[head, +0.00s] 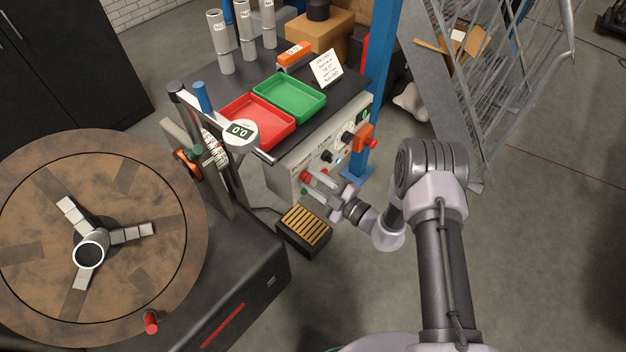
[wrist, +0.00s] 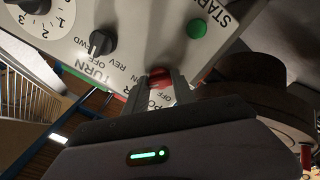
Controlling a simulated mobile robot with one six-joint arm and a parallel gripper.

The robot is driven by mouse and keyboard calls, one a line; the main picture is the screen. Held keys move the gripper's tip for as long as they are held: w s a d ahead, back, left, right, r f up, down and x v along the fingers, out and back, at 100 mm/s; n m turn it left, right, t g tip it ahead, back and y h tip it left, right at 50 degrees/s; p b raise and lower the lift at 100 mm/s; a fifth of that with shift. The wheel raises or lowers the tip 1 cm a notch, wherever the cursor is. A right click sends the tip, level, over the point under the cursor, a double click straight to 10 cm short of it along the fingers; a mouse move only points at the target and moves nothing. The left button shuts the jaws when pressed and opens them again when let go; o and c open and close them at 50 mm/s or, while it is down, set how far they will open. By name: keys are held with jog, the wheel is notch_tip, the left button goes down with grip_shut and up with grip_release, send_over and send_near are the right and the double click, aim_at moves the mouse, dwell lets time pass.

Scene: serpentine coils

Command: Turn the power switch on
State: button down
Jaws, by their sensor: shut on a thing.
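The power switch is a red rocker or lever (wrist: 160,76) on the light grey control panel (wrist: 225,10), with ON and OFF lettering beside it. My gripper (wrist: 159,84) is shut on this red switch, one finger on each side. The fingers hide much of the switch, so I cannot tell which way it is set. In the head view my gripper (head: 318,185) reaches to the lower left part of the panel's front face (head: 283,182).
Near the switch are a green START button (wrist: 197,28), a black FWD/REV knob (wrist: 101,43) and a numbered dial (wrist: 45,16). A slatted foot pedal (head: 305,230) lies below my gripper. The round turntable (head: 140,185) stands left. Red (head: 258,122) and green (head: 290,97) trays sit on the bench.

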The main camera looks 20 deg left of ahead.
jog(key=shift+m, duration=0.3)
dwell(0.4)
jog(key=c, duration=1)
grip_release()
jog(key=shift+c, duration=0.2)
jog(key=p+v, duration=0.3)
jog(key=v, duration=1.4)
jog(key=shift+d, duration=0.2)
